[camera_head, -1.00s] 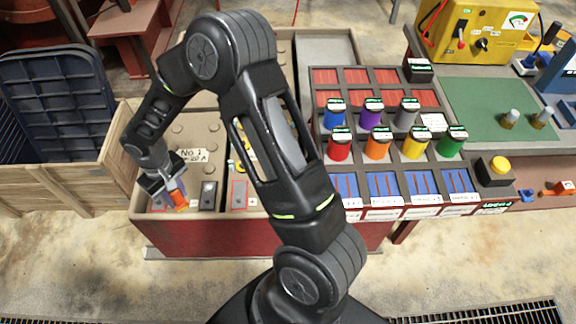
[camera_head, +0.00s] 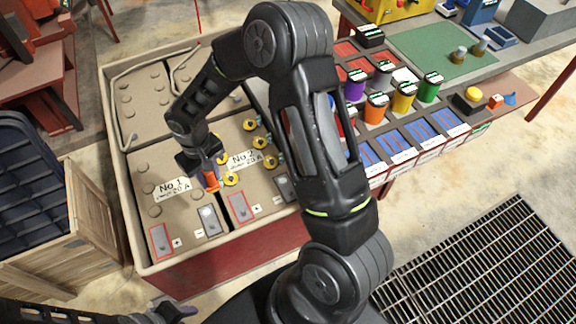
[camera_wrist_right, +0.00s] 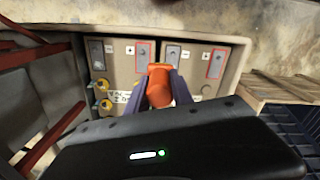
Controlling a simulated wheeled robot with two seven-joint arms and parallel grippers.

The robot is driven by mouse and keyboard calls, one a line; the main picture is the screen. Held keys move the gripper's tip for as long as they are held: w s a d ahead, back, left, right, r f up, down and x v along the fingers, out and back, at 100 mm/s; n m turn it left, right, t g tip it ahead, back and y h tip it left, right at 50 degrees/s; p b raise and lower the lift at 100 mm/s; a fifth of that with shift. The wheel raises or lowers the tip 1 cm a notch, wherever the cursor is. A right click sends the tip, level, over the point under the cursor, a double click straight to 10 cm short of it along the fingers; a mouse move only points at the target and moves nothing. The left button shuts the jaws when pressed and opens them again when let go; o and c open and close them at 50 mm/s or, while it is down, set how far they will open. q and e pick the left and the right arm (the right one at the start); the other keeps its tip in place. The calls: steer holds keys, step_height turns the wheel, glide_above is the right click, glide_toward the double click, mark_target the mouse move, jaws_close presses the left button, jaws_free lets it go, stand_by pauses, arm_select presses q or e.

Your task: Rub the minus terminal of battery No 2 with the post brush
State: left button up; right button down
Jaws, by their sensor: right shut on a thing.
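My right gripper (camera_head: 208,176) is shut on the orange post brush (camera_head: 211,183). It holds the brush near the seam between battery No 1 (camera_head: 146,172) and battery No 2 (camera_head: 262,184), behind the front terminals. The minus terminal of battery No 2 (camera_head: 285,188) is a grey plate at its front right, partly behind my arm; the brush is apart from it, to its left. In the right wrist view that minus terminal (camera_wrist_right: 97,55) is at the upper left, and the brush (camera_wrist_right: 158,88) is between the fingers. My left gripper (camera_head: 186,311) barely shows at the bottom left; its jaws are unclear.
Battery No 2's red-outlined plus terminal (camera_head: 241,207) and battery No 1's grey minus terminal (camera_head: 208,219) are close by. Several yellow caps (camera_head: 249,124) stand on battery No 2. A red-sided tray (camera_head: 215,262) holds the batteries. A wooden crate (camera_head: 85,225) stands left, a parts bench right.

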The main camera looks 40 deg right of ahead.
steer(key=s+d+f+m+b, duration=0.1)
steer(key=d+f+m+b, duration=0.8)
steer(key=d+b, duration=0.3)
steer(key=s+d+f+m+b, duration=0.1)
steer(key=d+f+m+b, duration=0.9)
steer(key=d, duration=0.4)
steer(key=shift+d+f+b, duration=0.3)
steer(key=shift+f+b, duration=0.05)
steer(key=shift+b, duration=0.55)
steer(key=shift+s+f, duration=0.1)
steer(key=shift+f, duration=0.05)
